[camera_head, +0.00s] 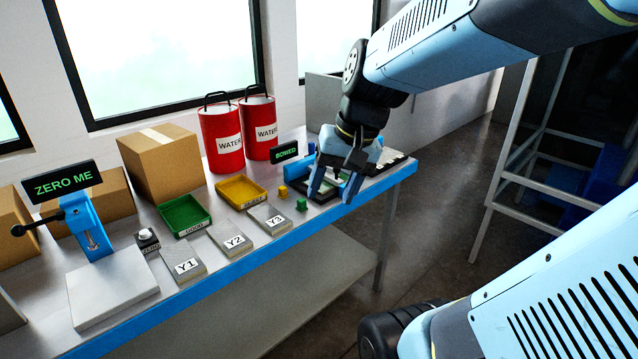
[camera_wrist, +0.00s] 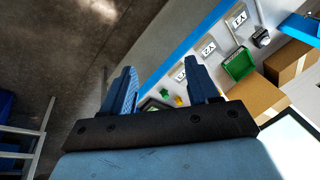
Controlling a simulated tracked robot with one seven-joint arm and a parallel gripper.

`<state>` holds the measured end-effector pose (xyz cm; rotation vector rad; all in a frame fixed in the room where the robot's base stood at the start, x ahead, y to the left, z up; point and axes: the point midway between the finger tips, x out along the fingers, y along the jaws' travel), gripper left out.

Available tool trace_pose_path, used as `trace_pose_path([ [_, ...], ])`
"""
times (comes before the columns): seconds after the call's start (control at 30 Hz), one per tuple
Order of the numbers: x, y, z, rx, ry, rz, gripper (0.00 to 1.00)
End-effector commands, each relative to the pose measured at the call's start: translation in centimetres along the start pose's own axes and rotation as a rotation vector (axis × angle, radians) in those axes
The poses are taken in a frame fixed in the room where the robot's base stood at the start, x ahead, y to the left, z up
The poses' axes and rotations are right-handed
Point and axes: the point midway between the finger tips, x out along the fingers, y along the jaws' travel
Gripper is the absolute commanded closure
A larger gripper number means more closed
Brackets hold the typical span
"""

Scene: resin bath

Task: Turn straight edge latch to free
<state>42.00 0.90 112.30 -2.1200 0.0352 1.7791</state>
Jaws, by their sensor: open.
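My gripper (camera_head: 332,192) hangs over the right end of the bench with its fingers pointing down. In the wrist view its two blue fingers (camera_wrist: 160,70) stand apart with nothing held between them. Behind and beside the fingers is a partly hidden blue fixture (camera_head: 293,176), below a sign reading BOWED (camera_head: 287,152). I cannot make out the straight edge or its latch; the gripper covers much of that area. A green block (camera_head: 302,204) and a yellow block (camera_head: 283,191) sit on the bench just left of the fingers.
Plates Y1 (camera_head: 184,266), Y2 (camera_head: 233,239) and Y3 (camera_head: 268,219) lie along the front. Behind them are a green tray (camera_head: 184,216) and a yellow tray (camera_head: 240,191). Red water drums (camera_head: 221,150) and a cardboard box (camera_head: 160,165) stand at the back. A blue press (camera_head: 85,230) stands left.

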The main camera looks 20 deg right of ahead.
Motion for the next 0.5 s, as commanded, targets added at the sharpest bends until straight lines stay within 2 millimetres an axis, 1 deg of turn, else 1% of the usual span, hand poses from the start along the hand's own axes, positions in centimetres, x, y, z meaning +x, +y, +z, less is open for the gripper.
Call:
trace_pose_path([
  [0.03, 0.9, 0.1, -0.4, 0.06, -0.05, -0.028, 0.4],
  [0.2, 3.4, 0.0, -1.8, 0.252, -0.187, -0.141, 0.4],
  [0.37, 5.3, 0.0, -3.5, 0.436, -0.298, -0.26, 0.4],
  [0.5, 6.9, 0.4, -5.4, 0.6, -0.383, -0.374, 0.4],
])
